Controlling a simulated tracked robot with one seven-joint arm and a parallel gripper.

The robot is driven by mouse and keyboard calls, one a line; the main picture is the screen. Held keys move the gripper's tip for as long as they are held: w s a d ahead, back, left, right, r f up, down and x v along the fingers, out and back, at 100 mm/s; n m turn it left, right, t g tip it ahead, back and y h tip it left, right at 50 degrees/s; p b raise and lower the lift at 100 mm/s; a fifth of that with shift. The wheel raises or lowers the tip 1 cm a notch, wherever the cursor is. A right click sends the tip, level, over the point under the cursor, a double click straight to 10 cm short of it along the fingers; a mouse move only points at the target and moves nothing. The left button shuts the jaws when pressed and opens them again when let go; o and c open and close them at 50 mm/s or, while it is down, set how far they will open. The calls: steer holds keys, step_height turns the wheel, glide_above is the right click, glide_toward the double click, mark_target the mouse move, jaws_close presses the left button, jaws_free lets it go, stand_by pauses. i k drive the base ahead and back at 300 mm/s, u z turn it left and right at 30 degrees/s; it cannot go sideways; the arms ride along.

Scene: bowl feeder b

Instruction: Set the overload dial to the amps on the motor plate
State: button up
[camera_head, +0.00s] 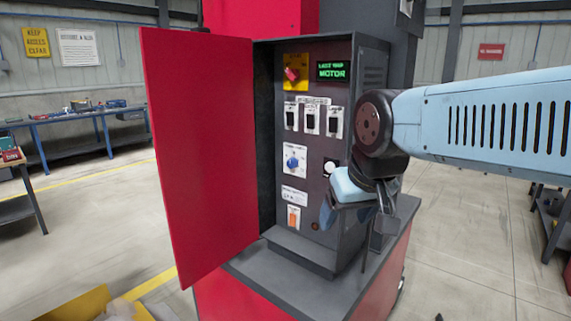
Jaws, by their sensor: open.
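The open grey cabinet (365,60) stands in the middle of the camera_head view. A blue dial (294,162) sits on a white scale plate on its panel, left of my gripper. The scale figures are too small to read. My gripper (355,204) is open in front of the panel's lower right, apart from the dial. It and my arm hide part of the panel and the cabinet's right side.
The red door (203,150) is swung open to the left. A red knob on a yellow plate (294,72), a green-lit display (333,71) reading LAST TRIP MOTOR, several black switches and an orange rocker (293,217) share the panel. A dark ledge (290,290) juts below. Workbenches stand at left.

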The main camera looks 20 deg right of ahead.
mark_target(291, 163)
steer(key=k, duration=1)
steer(key=z, duration=1.05)
steer(key=i, duration=1.1)
steer(key=u, duration=1.1)
